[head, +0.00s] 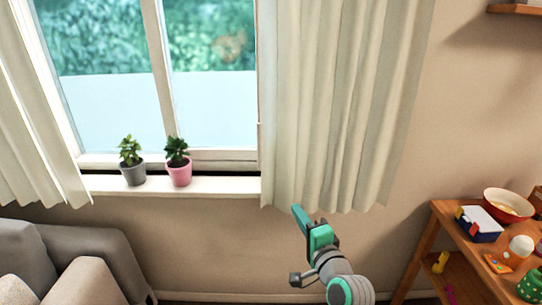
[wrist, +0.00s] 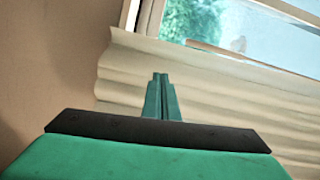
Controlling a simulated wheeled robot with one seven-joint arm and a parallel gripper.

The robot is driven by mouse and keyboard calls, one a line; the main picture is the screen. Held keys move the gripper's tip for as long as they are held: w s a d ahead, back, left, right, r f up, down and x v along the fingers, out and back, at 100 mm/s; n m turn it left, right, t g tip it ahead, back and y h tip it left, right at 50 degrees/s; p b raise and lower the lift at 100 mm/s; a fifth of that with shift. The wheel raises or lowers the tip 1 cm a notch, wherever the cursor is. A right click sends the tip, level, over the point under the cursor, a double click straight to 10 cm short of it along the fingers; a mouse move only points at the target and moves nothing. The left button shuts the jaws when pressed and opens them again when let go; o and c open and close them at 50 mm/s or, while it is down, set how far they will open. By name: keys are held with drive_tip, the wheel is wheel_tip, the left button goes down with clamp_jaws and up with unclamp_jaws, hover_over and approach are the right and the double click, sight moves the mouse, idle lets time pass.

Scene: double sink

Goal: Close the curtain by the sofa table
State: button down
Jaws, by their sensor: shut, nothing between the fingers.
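The cream right curtain panel (head: 345,90) hangs in folds at the right side of the window, nearest the wooden table (head: 425,250). The left curtain panel (head: 25,125) hangs at the far left, and the window between them is uncovered. My green gripper (head: 298,211) is shut and empty, its tips overlapping the lower hem of the right panel in the head view. In the wrist view the shut fingers (wrist: 160,78) point toward the pale folds of the curtain (wrist: 225,90). I cannot tell whether they touch the cloth.
A grey potted plant (head: 132,165) and a pink potted plant (head: 179,165) stand on the windowsill (head: 225,186). A grey sofa (head: 95,245) is at lower left. The table carries a red-rimmed bowl (head: 508,205), a box and small items. The wall below the sill is clear.

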wheel_tip(320, 180, up, 13)
drive_tip(key=w+g+y, duration=0.1)
drive_tip(key=y, duration=0.2)
drive_tip(key=s+a+x, duration=0.1)
drive_tip(key=x, duration=1.1)
drive_tip(key=shift+w+a+n, duration=0.35)
drive_tip(key=shift+a+n, duration=0.05)
drive_tip(key=shift+a, duration=0.15)
